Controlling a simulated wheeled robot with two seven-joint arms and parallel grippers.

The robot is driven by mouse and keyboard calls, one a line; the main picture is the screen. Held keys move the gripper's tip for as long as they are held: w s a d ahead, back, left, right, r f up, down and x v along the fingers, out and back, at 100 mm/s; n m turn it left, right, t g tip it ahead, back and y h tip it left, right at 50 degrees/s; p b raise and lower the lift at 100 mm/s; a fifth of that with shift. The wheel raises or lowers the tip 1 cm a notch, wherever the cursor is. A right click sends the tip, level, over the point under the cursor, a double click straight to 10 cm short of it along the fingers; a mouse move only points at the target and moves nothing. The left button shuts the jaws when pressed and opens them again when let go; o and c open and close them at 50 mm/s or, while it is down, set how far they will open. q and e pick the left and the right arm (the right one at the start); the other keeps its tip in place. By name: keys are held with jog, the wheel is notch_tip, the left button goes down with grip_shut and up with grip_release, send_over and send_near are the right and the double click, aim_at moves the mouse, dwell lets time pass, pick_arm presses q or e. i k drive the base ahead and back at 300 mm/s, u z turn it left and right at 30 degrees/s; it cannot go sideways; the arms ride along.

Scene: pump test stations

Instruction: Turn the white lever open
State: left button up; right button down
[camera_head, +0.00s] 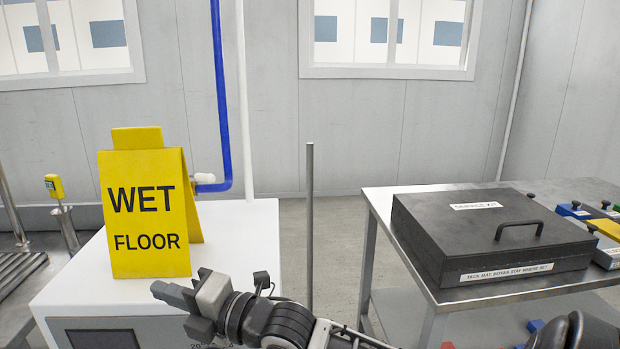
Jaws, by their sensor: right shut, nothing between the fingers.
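A small white part that looks like the white lever (205,178) shows beside the lower bend of the blue pipe (222,95), just right of the yellow sign. The sign covers what lies to its left, so I cannot tell how the lever is turned. My right gripper (172,293) comes in from the lower right. It is shut and empty, in front of the sign and over the front of the white cabinet, pointing left. It is apart from the lever, which is farther back and higher in the picture. My left gripper is not in view.
A yellow WET FLOOR sign (150,215) stands on the white cabinet (245,240). A grey upright post (310,220) is right of the cabinet. A metal table (385,205) at right bears a black service case (470,225). Bare floor shows between cabinet and table.

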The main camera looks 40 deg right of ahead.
aim_at(209, 178)
jog(key=z, duration=0.55)
jog(key=i, duration=1)
